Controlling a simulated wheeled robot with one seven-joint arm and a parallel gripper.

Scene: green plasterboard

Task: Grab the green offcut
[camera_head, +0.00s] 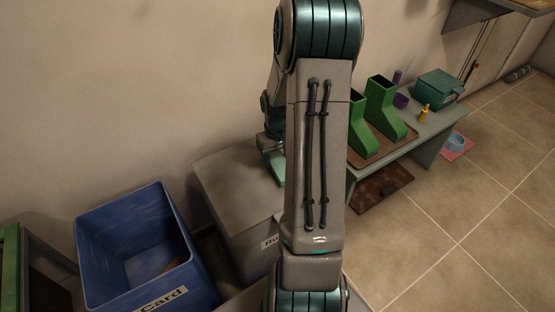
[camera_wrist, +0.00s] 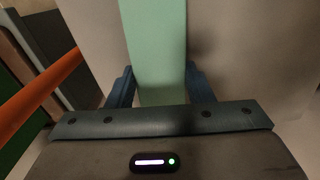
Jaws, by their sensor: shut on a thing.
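The green offcut (camera_wrist: 153,45) is a flat, pale green strip in the wrist view. It runs from the top edge down between the two blue fingers of my gripper (camera_wrist: 160,88). My gripper is shut on it, one finger along each side. The offcut's far end is cut off by the top of the picture. In the head view a bit of the pale green offcut (camera_head: 277,168) shows at the left of my arm, over or against the grey bin. My arm hides most of my gripper there, and I cannot tell whether the offcut touches the bin.
A blue bin (camera_head: 140,235) labelled "Card" stands left of a closed-looking grey bin (camera_head: 235,185). Right of my arm, a low grey table (camera_head: 432,128) holds green boots (camera_head: 381,108) on a brown tray and a teal box (camera_head: 438,86). An orange bar (camera_wrist: 40,85) crosses the wrist view's left. Tiled floor at right is mostly clear.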

